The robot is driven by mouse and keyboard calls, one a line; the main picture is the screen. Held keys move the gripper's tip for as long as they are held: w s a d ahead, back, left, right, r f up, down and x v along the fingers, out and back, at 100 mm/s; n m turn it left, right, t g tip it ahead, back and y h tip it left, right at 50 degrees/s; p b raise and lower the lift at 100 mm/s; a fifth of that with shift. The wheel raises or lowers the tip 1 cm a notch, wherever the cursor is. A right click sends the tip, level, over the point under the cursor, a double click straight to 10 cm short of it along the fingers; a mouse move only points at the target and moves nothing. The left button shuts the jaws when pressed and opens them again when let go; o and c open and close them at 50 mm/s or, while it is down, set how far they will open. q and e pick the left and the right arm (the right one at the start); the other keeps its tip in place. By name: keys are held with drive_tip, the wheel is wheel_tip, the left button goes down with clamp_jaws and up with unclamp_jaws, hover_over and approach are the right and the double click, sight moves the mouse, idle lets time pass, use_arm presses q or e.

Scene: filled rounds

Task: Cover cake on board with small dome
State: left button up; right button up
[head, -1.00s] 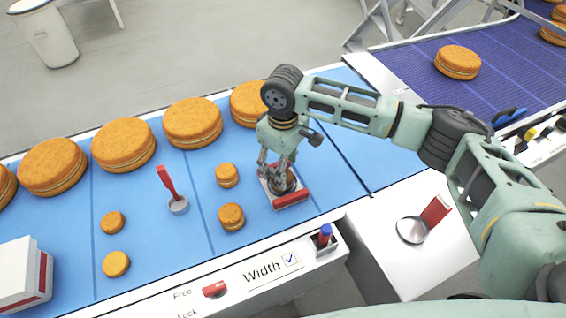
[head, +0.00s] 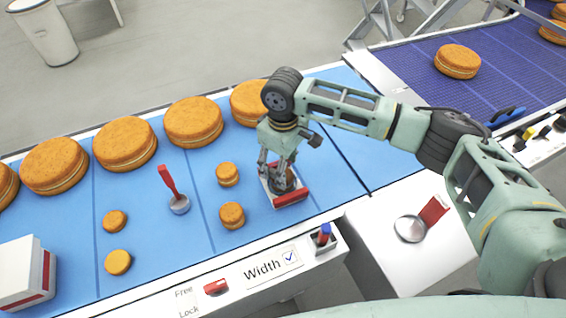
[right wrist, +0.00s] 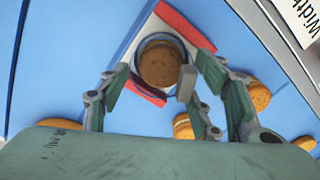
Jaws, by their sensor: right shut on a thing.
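A small round cake (right wrist: 159,64) sits on a white board with red ends (right wrist: 185,24). The board also shows in the head view (head: 292,198), on the blue belt. A thin dark ring surrounds the cake in the right wrist view; it looks like the rim of a clear small dome (right wrist: 184,47). My right gripper (head: 279,174) is right above the board, pointing down, shut on what looks like this dome. In the right wrist view its fingers stand on either side of the cake. Whether the dome's rim touches the board cannot be told. My left gripper is not in view.
Several small cakes (head: 232,215) lie left of the board. Large cakes (head: 125,143) line the belt's far side. A grey disc with a red handle (head: 179,205) stands between; another (head: 411,229) lies on the white surface at right. A white-red box (head: 26,273) is at left.

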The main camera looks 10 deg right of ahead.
drive_tip(key=shift+f, duration=0.1)
drive_tip(key=o, duration=1.1)
drive_tip(key=shift+o, duration=0.3)
drive_tip(key=o, duration=0.5)
drive_tip(key=shift+c, duration=0.2)
wheel_tip(320, 180, up, 5)
drive_tip(key=p, duration=0.5)
drive_tip(key=shift+p, duration=0.4)
drive_tip(key=shift+r+p, duration=0.95)
drive_tip(key=shift+r, duration=0.1)
